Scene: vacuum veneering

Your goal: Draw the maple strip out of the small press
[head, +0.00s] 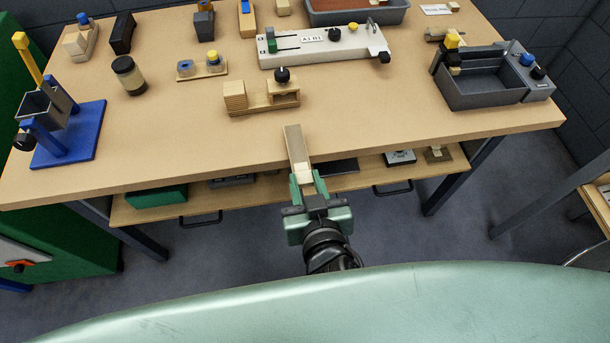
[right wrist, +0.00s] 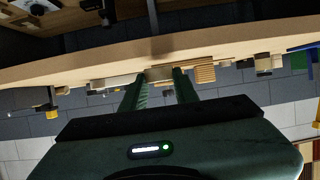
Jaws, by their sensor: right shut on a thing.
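The small press (head: 262,108) is a pale wooden clamp with a black knob, standing near the front middle of the bench. The maple strip (head: 295,143) is a pale, narrow piece. My right gripper (head: 306,178) is shut on its near end, at the bench's front edge. The strip points toward the press, and its far end lies clear of it in the head view. In the right wrist view the strip (right wrist: 158,74) shows end-on between the green fingers (right wrist: 158,90). My left gripper is not in view.
The bench (head: 190,140) has free room around the press. A blue stand (head: 80,145) is at the left, a dark jar (head: 129,76) left of the press, a grey box (head: 485,95) at the right. A white fixture (head: 350,45) stands behind. A shelf with drawers (head: 230,205) is below.

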